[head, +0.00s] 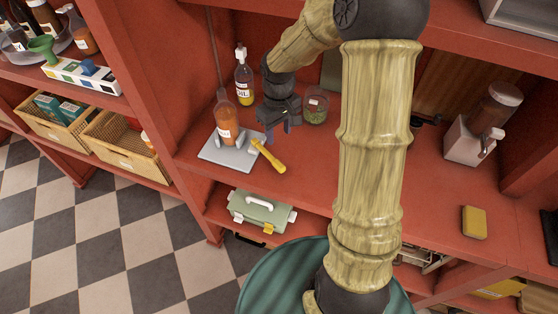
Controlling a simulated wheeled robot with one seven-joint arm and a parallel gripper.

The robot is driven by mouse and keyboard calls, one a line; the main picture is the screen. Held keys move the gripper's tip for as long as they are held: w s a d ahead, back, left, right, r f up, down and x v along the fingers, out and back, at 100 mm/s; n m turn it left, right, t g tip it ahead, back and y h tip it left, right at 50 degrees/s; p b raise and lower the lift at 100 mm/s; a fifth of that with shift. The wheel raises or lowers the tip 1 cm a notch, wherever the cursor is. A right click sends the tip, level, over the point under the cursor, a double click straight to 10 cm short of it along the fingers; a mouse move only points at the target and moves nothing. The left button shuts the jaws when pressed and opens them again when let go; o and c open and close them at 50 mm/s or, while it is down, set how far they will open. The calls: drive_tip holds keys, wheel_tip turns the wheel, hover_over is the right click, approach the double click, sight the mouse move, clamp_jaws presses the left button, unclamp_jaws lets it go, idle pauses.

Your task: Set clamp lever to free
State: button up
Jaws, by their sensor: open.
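A yellow clamp lever (269,157) slants from the clamp down to the right and sticks out past the edge of the light grey base plate (212,155). An orange-brown bottle (227,122) with a white label stands upright on the plate between grey clamp parts. My gripper (270,131) is dark, open and seems empty. It hangs just right of the bottle and above the lever in the picture; I cannot tell how far it is from either. The lever's pivot end is partly hidden in the clamp.
A white-capped oil bottle (244,82) and a jar of green contents (316,106) stand behind my gripper. A dispenser (482,125) and a yellow sponge (473,222) are on the right. A green case (260,211) sits on the shelf below. The red counter before the lever is clear.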

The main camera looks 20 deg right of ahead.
sight(279, 163)
wheel_tip(279, 163, down, 14)
drive_tip(key=shift+f+p, duration=0.25)
drive_tip(key=shift+p, duration=0.6)
clamp_jaws()
